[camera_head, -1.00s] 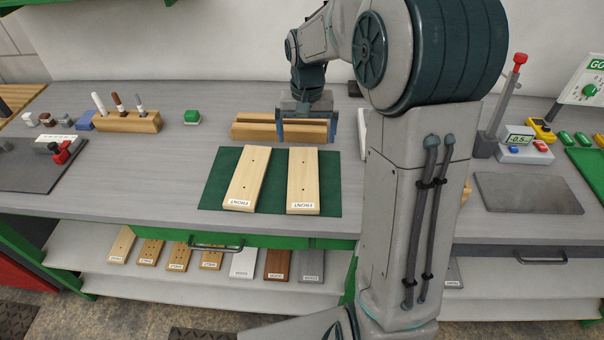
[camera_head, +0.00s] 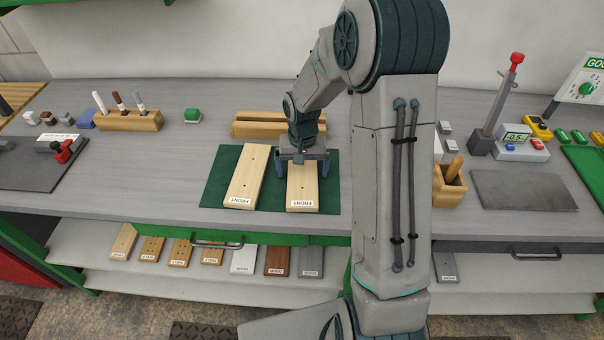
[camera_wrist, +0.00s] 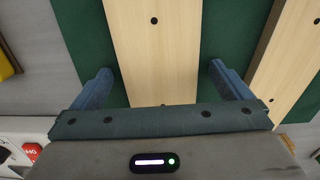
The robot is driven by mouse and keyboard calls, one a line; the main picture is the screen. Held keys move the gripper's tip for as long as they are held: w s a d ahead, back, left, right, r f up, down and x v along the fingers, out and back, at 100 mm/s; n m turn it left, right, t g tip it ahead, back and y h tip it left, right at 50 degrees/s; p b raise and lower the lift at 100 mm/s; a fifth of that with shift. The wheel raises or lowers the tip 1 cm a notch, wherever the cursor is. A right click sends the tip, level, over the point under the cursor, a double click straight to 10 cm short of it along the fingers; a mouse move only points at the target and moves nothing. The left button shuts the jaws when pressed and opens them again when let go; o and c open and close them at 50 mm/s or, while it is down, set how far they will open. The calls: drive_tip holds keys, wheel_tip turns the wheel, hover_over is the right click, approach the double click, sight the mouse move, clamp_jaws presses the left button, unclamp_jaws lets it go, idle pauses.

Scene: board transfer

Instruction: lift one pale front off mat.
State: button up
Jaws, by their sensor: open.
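Two pale boards labelled FRONT lie side by side on a dark green mat (camera_head: 217,188). The left front (camera_head: 243,180) is uncovered. My gripper (camera_head: 303,176) is over the far part of the right front (camera_head: 303,195), with its fingers astride the board's long sides. In the wrist view my gripper (camera_wrist: 160,82) is open, with one blue finger on each side of a pale front (camera_wrist: 153,50) and green mat showing between each finger and the board. The other front (camera_wrist: 290,60) shows at the right of that view. The exact finger height above the mat is hard to tell.
A wooden slotted block (camera_head: 255,124) stands just behind the mat. A wooden cup (camera_head: 448,185) and a grey plate (camera_head: 530,190) are to the right. A pen block (camera_head: 130,121) stands at the left. Several boards lie on the shelf below (camera_head: 130,282).

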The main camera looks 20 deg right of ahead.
drive_tip(key=c, duration=1.2)
